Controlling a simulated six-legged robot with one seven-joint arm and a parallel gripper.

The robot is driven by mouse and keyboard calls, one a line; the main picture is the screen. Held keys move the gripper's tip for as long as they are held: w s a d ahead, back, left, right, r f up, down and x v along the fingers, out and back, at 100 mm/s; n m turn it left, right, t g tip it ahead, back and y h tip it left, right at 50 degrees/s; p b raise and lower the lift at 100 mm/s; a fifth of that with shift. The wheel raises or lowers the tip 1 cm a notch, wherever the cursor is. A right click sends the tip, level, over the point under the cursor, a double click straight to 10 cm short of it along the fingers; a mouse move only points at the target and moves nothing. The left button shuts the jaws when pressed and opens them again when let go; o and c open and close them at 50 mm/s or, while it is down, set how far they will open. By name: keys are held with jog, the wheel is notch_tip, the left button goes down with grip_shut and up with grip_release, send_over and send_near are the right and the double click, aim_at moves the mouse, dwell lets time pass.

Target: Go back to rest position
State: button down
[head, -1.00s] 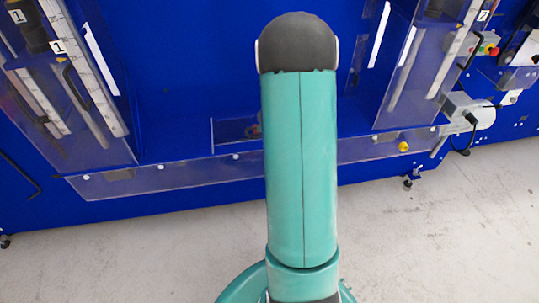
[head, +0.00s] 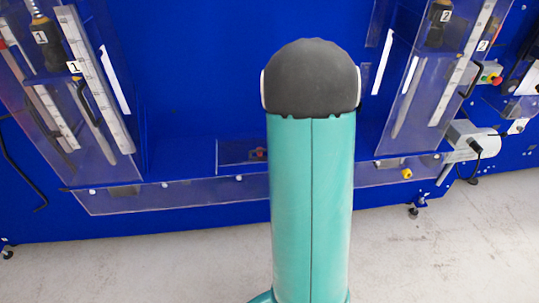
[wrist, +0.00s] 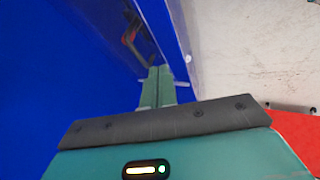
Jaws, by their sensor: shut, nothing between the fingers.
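My gripper (wrist: 154,84) shows in the wrist view as two green fingers lying side by side with no gap and nothing between them. The dark bar and green housing of my gripper fill the bottom of that view. The fingers point toward a blue surface (wrist: 60,70) and a clear panel edge. In the head view my green arm with its dark rounded joint stands in the middle, and my gripper is not in sight there.
A blue workstation (head: 220,60) spans the head view. Clear panels numbered 1 (head: 105,90) and 2 (head: 425,80) stand left and right, with dark-handled tools behind them. A grey box (head: 470,138) with a cable is at the right. Pale floor (head: 430,250) lies in front, clear.

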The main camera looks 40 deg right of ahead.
jog(key=v, duration=0.5)
jog(key=shift+r, duration=0.1)
jog(key=shift+w+r, duration=0.1)
jog(key=w+a+r+m+t+h, duration=0.2)
jog(key=a+r+m+h, duration=0.15)
jog(key=r, duration=0.55)
jog(key=w+a+r+m+t+h, duration=0.25)
jog(key=a+r, duration=0.25)
jog(key=r, duration=0.4)
jog(key=s+a+f+m+g+y, duration=0.1)
jog(key=s+a+m+g+y, duration=0.1)
jog(key=s+a, duration=0.7)
jog(key=s+a+f+m+g+y, duration=0.2)
jog(key=s+a, duration=0.7)
jog(key=a, duration=0.6)
jog(key=shift+a+g+y, duration=0.2)
jog(key=shift+g+y, duration=0.5)
jog(key=shift+g, duration=0.15)
jog(key=shift+s, duration=0.15)
